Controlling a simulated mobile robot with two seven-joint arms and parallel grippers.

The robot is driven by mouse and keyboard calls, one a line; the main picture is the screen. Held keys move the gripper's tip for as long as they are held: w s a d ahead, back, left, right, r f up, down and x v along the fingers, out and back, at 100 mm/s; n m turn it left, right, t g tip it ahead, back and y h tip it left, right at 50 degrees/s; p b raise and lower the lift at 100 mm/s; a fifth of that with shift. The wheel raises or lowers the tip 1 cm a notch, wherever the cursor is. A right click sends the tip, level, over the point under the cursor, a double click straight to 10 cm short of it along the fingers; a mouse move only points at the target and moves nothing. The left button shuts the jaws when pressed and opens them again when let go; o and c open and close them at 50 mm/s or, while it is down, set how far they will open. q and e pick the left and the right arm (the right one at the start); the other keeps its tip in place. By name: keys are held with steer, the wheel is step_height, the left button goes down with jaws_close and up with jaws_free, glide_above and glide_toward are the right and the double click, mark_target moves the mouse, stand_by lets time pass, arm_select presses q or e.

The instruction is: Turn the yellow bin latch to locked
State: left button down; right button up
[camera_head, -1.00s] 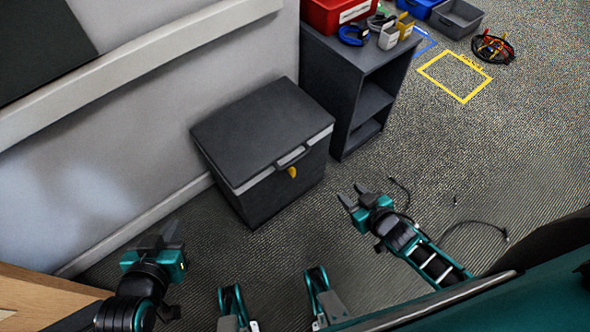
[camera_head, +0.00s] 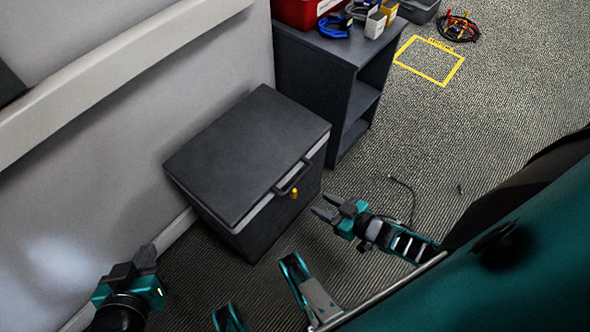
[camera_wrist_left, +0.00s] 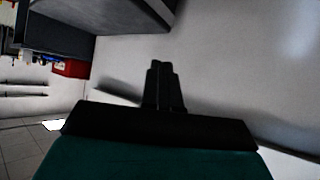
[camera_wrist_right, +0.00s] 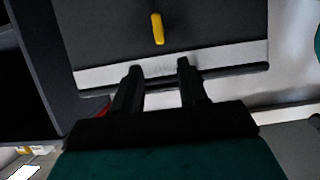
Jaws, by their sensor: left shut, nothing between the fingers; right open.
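A dark grey bin (camera_head: 240,165) with a closed lid and a front handle (camera_head: 293,178) stands on the floor against the wall. A small yellow latch (camera_head: 294,194) is on its front, just below the handle. In the right wrist view the yellow latch (camera_wrist_right: 157,29) appears as an elongated tab pointing along the picture's vertical. My right gripper (camera_head: 324,212) is open and empty, a short way right of the latch and apart from it; its fingers (camera_wrist_right: 158,72) point toward the bin front. My left gripper (camera_head: 146,256) is shut and empty, near the wall to the left of the bin.
A dark shelf unit (camera_head: 352,62) stands right behind the bin, with a red box (camera_head: 302,10) and blue cable (camera_head: 335,26) on top. A yellow floor outline (camera_head: 428,60) and coiled cables (camera_head: 458,28) lie beyond. A loose black cable (camera_head: 402,186) lies near my right arm.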

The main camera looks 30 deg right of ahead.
mark_target(296, 191)
steer(key=b+x, duration=0.4)
steer(key=x, duration=0.5)
steer(key=shift+w+a+f, duration=0.15)
steer(key=shift+w+f, duration=0.05)
steer(key=shift+w, duration=0.05)
steer(key=shift+w+a+f, duration=0.1)
steer(key=shift+w+a, duration=0.1)
steer(key=shift+w, duration=0.2)
arm_select(q)
steer(key=shift+w+d+f+h, duration=0.15)
steer(key=shift+w+d+f, duration=0.1)
steer(key=shift+d+f, duration=0.2)
steer(key=shift+w+d+f+h, duration=0.15)
steer(key=shift+w+d+f, duration=0.05)
steer(key=shift+d+f, duration=0.25)
steer(key=shift+a, duration=0.1)
arm_select(e)
jaws_close()
